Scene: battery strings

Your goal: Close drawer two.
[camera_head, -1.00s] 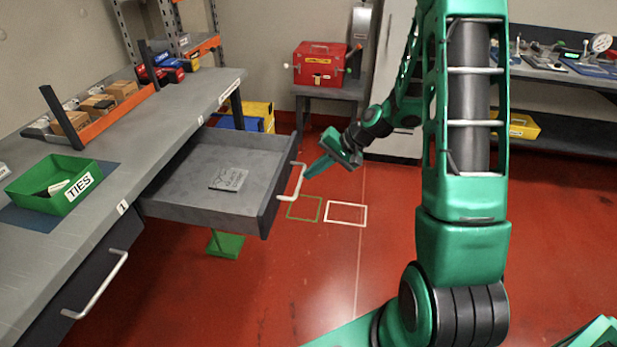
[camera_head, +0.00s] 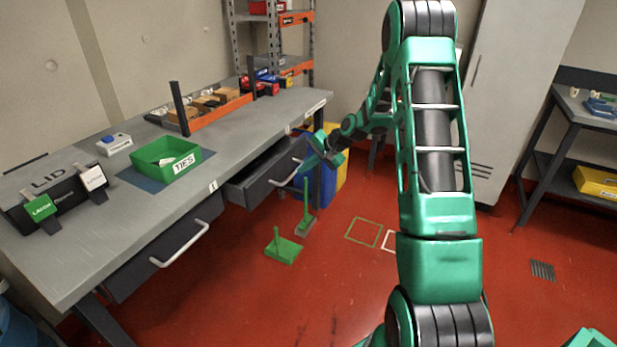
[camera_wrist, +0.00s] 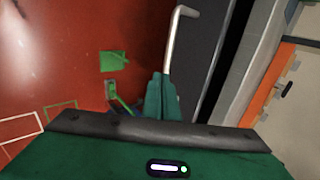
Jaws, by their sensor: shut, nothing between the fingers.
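Drawer two (camera_head: 272,186) hangs under the grey workbench, partly open, with a strip of its grey inside showing. Its pale bar handle (camera_head: 287,177) also shows in the wrist view (camera_wrist: 174,40), beside the dark drawer front (camera_wrist: 208,62). My gripper (camera_head: 311,162) is shut and empty at the handle's far end. In the wrist view my closed green fingers (camera_wrist: 164,78) point at the handle and overlap its end. I cannot tell whether they touch it.
Another drawer (camera_head: 165,250) with a bar handle sits nearer, closed. A green TIES bin (camera_head: 167,160) and a dark LID case (camera_head: 65,195) stand on the workbench (camera_head: 150,225).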

